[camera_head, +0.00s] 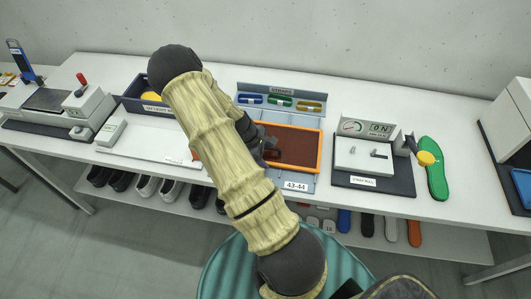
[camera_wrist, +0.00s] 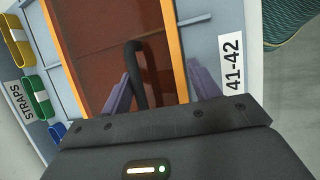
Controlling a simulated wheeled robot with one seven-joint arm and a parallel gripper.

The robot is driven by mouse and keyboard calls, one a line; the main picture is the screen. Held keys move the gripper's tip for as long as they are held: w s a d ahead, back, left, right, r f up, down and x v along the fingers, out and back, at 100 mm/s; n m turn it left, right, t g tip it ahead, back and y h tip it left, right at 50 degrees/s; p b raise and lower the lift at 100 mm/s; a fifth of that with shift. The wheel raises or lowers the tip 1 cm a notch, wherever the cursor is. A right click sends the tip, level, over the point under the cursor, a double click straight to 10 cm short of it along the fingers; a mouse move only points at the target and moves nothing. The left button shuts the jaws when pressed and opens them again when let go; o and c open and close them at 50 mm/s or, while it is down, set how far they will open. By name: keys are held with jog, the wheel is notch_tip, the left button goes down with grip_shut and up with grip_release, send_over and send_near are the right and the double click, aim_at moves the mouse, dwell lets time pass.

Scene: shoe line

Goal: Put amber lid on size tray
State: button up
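The amber lid (camera_head: 300,147) is a brown translucent panel with an orange rim. It lies over the middle of the blue-grey size tray (camera_head: 309,185), and I cannot tell whether it is fully seated. My arm hides its left part in the head view. In the wrist view, the lid (camera_wrist: 88,60) has a black bar handle (camera_wrist: 138,80). My gripper (camera_wrist: 158,72) is open, with its fingers apart on either side of the handle, which is nearer the left finger. The tray's front label reads 41-42 in the wrist view (camera_wrist: 232,62).
Blue, green and yellow straps (camera_head: 280,102) sit at the tray's back. A press station (camera_head: 372,155) with a gauge stands to the right, beside a green insole (camera_head: 436,180). A dark blue bin (camera_head: 133,99) stands left. White table surface shows left of the tray.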

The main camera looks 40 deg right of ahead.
jog(key=shift+o, duration=1.4)
jog(key=b+v, duration=0.2)
jog(key=v, duration=1.5)
jog(key=shift+r+b, duration=0.2)
jog(key=shift+b, duration=0.1)
jog(key=s+a+r+m+t+y, duration=0.2)
jog(key=s+a, duration=0.3)
jog(key=a, duration=0.3)
jog(key=s+a+r+m+t+y, duration=0.2)
jog(key=s+a+m, duration=0.3)
jog(key=a, duration=0.4)
jog(key=shift+s+r+m+t+y, duration=0.3)
jog(key=shift+s+r+t, duration=0.1)
jog(key=shift+s+r, duration=0.1)
